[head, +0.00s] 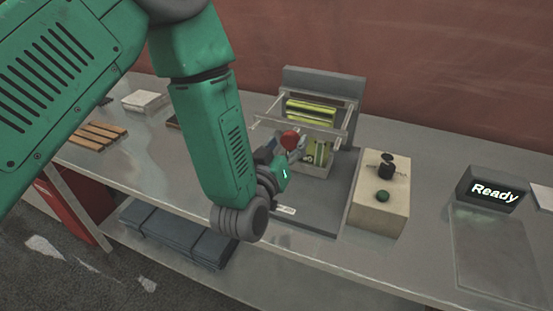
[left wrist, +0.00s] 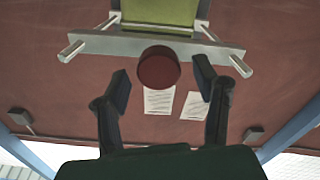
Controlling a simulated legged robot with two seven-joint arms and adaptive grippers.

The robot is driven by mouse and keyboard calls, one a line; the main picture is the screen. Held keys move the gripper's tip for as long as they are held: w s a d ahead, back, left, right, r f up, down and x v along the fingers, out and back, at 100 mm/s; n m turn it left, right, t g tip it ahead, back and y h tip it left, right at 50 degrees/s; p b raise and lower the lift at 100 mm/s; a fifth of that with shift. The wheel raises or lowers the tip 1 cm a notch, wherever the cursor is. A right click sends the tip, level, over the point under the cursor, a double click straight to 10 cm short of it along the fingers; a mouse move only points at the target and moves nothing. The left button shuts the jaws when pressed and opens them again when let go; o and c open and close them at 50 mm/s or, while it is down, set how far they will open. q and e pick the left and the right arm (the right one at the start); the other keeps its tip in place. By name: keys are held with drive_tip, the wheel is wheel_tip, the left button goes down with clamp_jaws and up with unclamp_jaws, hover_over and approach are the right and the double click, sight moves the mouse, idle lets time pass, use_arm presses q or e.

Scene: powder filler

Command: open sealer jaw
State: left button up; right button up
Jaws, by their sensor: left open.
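The sealer (head: 322,78) stands on the bench in the head view, with a frame of pale bars and yellow-green parts. A red knob (head: 290,139) sits at the front of its jaw bar; it also shows in the left wrist view (left wrist: 158,67), below the metal bar (left wrist: 150,47). My left gripper (head: 294,152) is at the knob in the head view. In the left wrist view its two dark fingers (left wrist: 160,88) are open, one on each side of the knob, with gaps visible. Whether a finger touches it I cannot tell. My right gripper is not in view.
A beige control box (head: 379,205) with a black knob and green button stands right of the sealer. A "Ready" display (head: 490,190) is further right. Wooden slats (head: 92,135) lie at the left. Dark folded sheets (head: 175,230) lie on the lower shelf.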

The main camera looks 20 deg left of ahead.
use_arm(q)
drive_tip(key=s, duration=0.9)
drive_tip(key=shift+s+a, duration=0.15)
drive_tip(key=shift+s, duration=0.25)
drive_tip(key=shift+f, duration=0.15)
drive_tip(key=s+a+f+m+g+b, duration=0.1)
drive_tip(key=s+a+f+g+b, duration=0.15)
drive_tip(key=f, duration=0.65)
drive_tip(key=s+a+f+m+g+b, duration=0.1)
drive_tip(key=s+f+g+b, duration=0.25)
drive_tip(key=f, duration=0.55)
drive_tip(key=s+a+f+g+b, duration=0.1)
drive_tip(key=s+f+g+b, duration=0.15)
drive_tip(key=f, duration=0.55)
drive_tip(key=s+a+f+g+b, duration=0.1)
drive_tip(key=s+a+f+g, duration=0.1)
drive_tip(key=s+f+g, duration=0.1)
drive_tip(key=s+a+f+m+g+b, duration=0.1)
drive_tip(key=s+a+f+g+b, duration=0.1)
drive_tip(key=s+f, duration=0.4)
drive_tip(key=s+a+f+g+b, duration=0.1)
drive_tip(key=s+a+f+g, duration=0.1)
drive_tip(key=s+f+g, duration=0.2)
drive_tip(key=s, duration=0.3)
drive_tip(key=shift+a+f+m+y, duration=0.15)
drive_tip(key=shift+a+m+y, duration=0.15)
drive_tip(key=shift+m, duration=0.1)
drive_tip(key=shift+w+d, duration=0.1)
drive_tip(key=shift+w, duration=0.05)
